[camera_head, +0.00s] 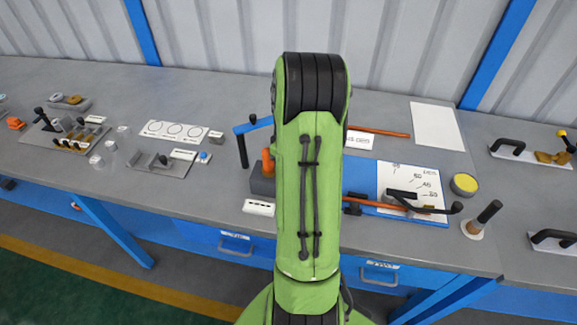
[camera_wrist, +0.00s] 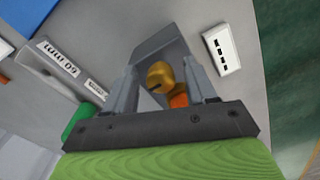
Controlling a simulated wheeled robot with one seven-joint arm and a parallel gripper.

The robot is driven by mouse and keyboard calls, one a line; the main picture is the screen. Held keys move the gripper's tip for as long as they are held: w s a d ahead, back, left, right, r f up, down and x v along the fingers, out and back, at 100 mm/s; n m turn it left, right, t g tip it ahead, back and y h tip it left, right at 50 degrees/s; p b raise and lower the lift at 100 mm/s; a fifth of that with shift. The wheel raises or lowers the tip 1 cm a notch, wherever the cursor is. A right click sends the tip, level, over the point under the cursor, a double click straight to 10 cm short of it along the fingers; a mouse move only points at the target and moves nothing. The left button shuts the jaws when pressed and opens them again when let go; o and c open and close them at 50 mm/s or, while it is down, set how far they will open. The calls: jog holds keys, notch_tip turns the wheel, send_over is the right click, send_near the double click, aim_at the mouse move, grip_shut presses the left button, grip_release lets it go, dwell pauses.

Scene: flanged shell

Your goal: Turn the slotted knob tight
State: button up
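A brass-coloured knob (camera_wrist: 160,76) with a dark slot-like mark shows in the wrist view, in front of a grey block (camera_wrist: 157,46). An orange part (camera_wrist: 178,100) sits just below it in the picture. My gripper (camera_wrist: 161,65) has its two fingers apart, one on each side of the knob, with visible gaps; I see no contact. In the head view my green arm hides my gripper and the knob. The grey block (camera_head: 262,183) with its upright orange part (camera_head: 268,161) shows at the arm's left edge.
A white slotted label block (camera_wrist: 221,49) lies close to the right of the grey block in the wrist view. In the head view a blue crank-like bar (camera_head: 243,142) stands left of my arm. A black-handled lever (camera_head: 440,208) and a yellow-topped tin (camera_head: 465,184) are to the right.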

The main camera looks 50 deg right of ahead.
jog(key=c, duration=1)
jog(key=shift+o, duration=0.2)
jog(key=shift+m, duration=0.3)
jog(key=m, duration=0.5)
jog(key=shift+a, duration=0.1)
jog(key=m, duration=0.6)
jog(key=shift+w, duration=0.15)
jog(key=shift+m, duration=0.4)
jog(key=o, duration=1.1)
jog(key=shift+a, duration=0.1)
jog(key=shift+c, duration=0.2)
